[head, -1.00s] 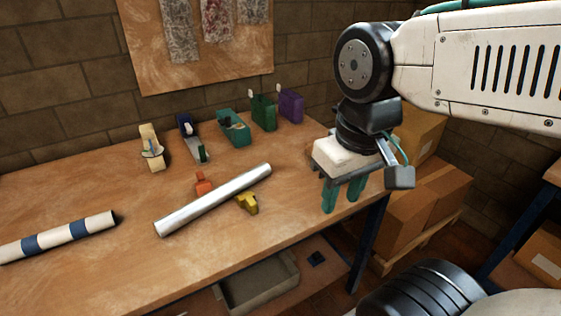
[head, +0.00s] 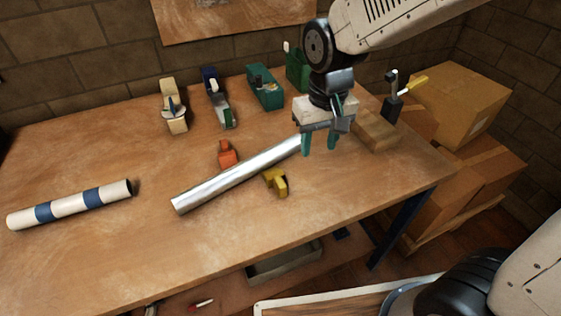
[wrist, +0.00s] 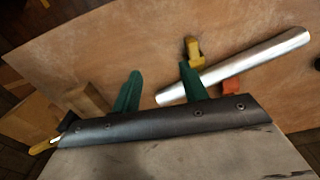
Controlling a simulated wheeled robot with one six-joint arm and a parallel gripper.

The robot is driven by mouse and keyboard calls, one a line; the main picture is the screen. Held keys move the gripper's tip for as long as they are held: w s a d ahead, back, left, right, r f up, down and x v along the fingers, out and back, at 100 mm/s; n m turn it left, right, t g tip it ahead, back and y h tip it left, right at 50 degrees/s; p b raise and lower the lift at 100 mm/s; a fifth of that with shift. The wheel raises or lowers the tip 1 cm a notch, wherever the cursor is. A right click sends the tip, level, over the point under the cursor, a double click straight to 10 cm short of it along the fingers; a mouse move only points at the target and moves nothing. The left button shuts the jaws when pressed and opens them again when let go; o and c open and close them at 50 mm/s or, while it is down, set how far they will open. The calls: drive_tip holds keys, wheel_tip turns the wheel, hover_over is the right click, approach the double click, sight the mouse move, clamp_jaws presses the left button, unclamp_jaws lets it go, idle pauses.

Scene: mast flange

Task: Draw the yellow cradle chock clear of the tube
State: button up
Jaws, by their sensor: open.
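The yellow cradle chock (head: 277,181) lies on the bench against the near side of the silver tube (head: 235,176). In the wrist view the yellow chock (wrist: 193,50) shows beside the tube (wrist: 240,65), beyond my fingers. An orange chock (head: 228,154) sits on the tube's far side; it also shows in the wrist view (wrist: 231,86), partly hidden by the tube. My gripper (head: 320,145) is open and empty, fingers pointing down, above the bench near the tube's right end and to the right of the yellow chock. It hides part of that tube end in the head view.
A blue-and-white striped tube (head: 70,204) lies at the left. Several tools and holders, including a teal bin (head: 265,88), stand along the back. A wooden block (head: 376,130) is right of my gripper. The bench front (head: 200,240) is clear.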

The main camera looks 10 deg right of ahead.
drive_tip(key=n, duration=0.1)
hover_over(280, 181)
wheel_tip(280, 181, down, 9)
drive_tip(key=shift+s+r, duration=0.1)
drive_tip(key=shift+r, duration=0.05)
drive_tip(key=shift+f, duration=3.95)
drive_tip(key=c, duration=0.9)
